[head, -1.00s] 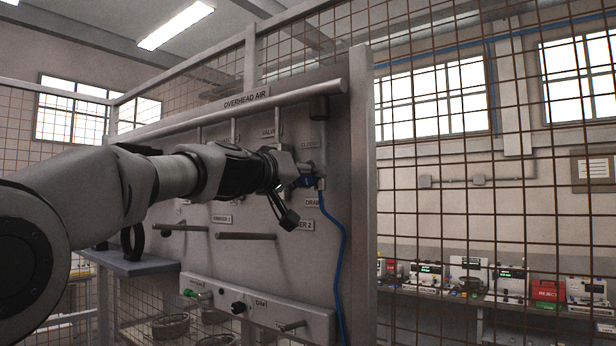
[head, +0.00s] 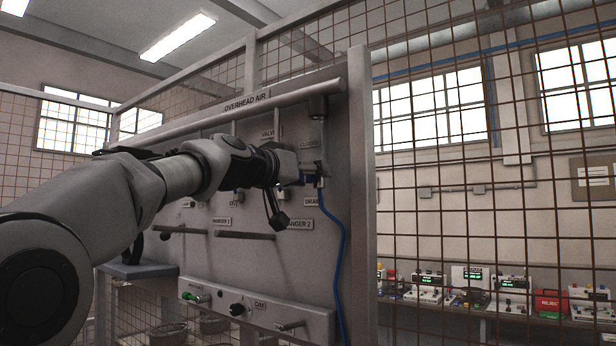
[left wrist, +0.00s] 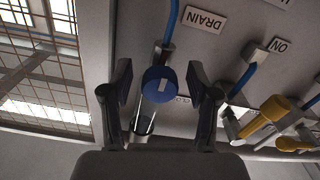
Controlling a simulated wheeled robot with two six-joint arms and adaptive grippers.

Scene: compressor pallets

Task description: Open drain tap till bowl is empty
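The drain tap is a round blue knob (left wrist: 159,86) with a white mark, under a clear cylindrical bowl (left wrist: 146,122) in the left wrist view. I cannot tell whether the bowl holds liquid. A DRAIN label (left wrist: 203,19) is beside it. My left gripper (left wrist: 160,92) is open, with one finger on each side of the knob and gaps visible. In the head view, the left gripper (head: 296,168) is up at the panel beside the blue tap (head: 310,179), and its fingers are hard to make out. My right gripper is not in view.
Yellow-handled valves (left wrist: 265,118) and an ON label (left wrist: 279,46) are near the right finger. A blue hose (head: 339,260) runs down the panel (head: 260,265). Pegs (head: 245,236) stick out below my arm. A wire mesh fence (head: 450,200) stands to the right.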

